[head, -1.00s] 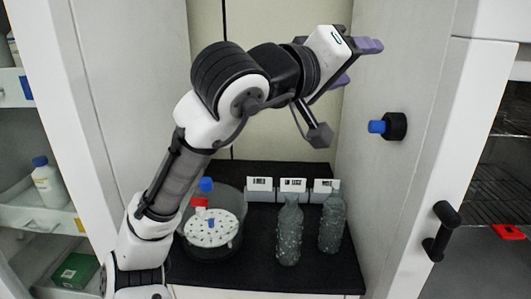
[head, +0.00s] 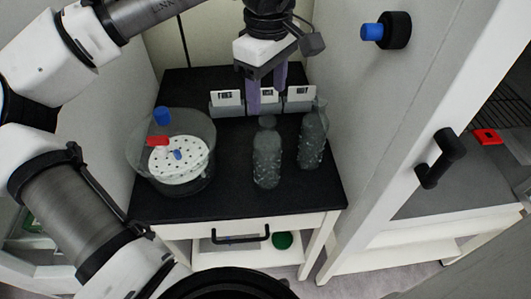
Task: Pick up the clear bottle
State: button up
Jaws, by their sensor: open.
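Two clear, dotted bottles stand upright on the black tabletop in the head view. One clear bottle (head: 267,158) is nearer the middle, and the other clear bottle (head: 312,140) stands just to its right, slightly farther back. I cannot tell which one the task means. My gripper (head: 267,98) points down with its purple fingers apart and empty. In the picture it is above the middle bottle's top. The fingers overlap the white-labelled holders behind, and contact with the bottle is not evident.
A round clear vessel (head: 135,150) with a perforated white disc (head: 179,159) stands left on the black tabletop (head: 225,195). Labelled holders (head: 229,103) line the back. A wall with a blue-tipped knob (head: 372,32) and a door handle (head: 440,158) bound the right side.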

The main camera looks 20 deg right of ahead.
aim_at(267, 121)
notch_tip(267, 121, down, 9)
jog(key=shift+r+p, duration=0.2)
jog(key=shift+p, duration=0.55)
grip_shut()
